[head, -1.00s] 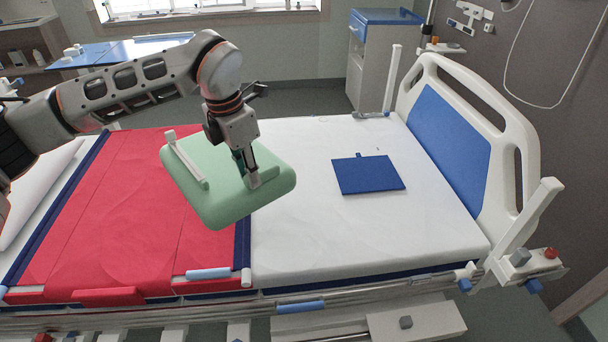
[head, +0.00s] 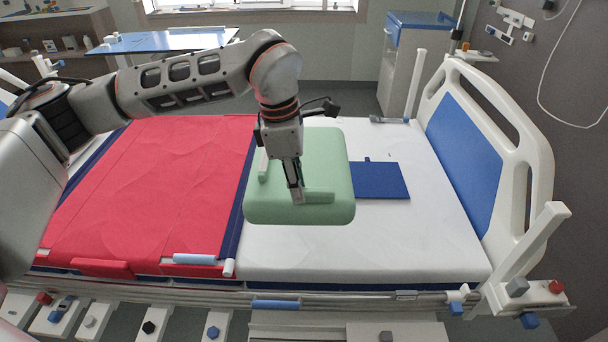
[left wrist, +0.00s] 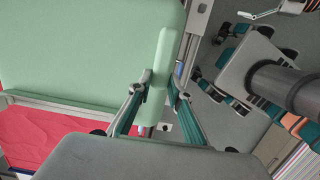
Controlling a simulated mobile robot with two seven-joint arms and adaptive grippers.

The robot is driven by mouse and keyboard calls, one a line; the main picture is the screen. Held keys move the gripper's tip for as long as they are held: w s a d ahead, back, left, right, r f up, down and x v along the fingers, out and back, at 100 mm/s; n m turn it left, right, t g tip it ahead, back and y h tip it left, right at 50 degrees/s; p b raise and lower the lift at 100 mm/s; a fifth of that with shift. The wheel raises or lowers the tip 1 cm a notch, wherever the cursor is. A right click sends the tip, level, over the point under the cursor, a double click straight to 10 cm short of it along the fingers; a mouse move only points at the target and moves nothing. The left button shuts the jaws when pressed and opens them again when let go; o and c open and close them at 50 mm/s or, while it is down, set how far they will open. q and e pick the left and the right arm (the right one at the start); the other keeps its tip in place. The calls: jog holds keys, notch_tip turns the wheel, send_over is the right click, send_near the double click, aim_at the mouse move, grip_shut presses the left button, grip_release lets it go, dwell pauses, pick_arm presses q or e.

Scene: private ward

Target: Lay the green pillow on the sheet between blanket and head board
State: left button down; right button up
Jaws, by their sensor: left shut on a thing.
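The green pillow (head: 325,165) hangs from my left gripper (head: 298,198) over the white sheet (head: 410,240), near the blanket's blue edge. The gripper is shut on a raised strip on the pillow. In the left wrist view the two fingers (left wrist: 150,108) close on that strip, and the pillow (left wrist: 90,50) fills the upper left. The red blanket (head: 150,190) covers the left part of the bed. The head board (head: 465,150), white with a blue panel, stands at the right. The pillow's underside is hidden.
A flat blue pad (head: 382,181) lies on the sheet right of the pillow, its left part hidden. White upright posts (head: 416,85) stand at the head end. A bed rail (head: 275,304) runs along the near side. Bare sheet lies between pad and head board.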

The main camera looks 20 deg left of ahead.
pick_arm(q)
jog(key=shift+d+f, duration=0.15)
jog(key=shift+f, duration=0.1)
notch_tip(320, 180, down, 20)
jog(key=b, duration=0.2)
jog(key=shift+r+b, duration=0.2)
jog(key=shift+b, duration=0.15)
jog(key=shift+f, duration=0.1)
jog(key=c, duration=1.8)
grip_release()
jog(key=shift+c, duration=0.2)
